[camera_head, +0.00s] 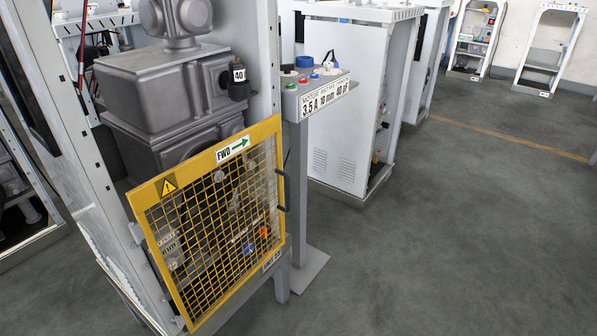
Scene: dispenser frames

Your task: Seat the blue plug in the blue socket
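A blue round part (248,249) shows behind the yellow mesh guard, low on the right, with an orange part (263,232) just above it. The mesh partly hides both, and I cannot tell whether the blue part is the plug or the socket. I cannot tell whether either is the plug. Neither of my grippers is in view.
The yellow-framed mesh guard (166,187), with a dark handle (282,190) on its right edge, covers the lower machine front. The control post (297,180) stands right of it. A white cabinet (343,100) stands behind. The grey floor (440,230) at right is clear.

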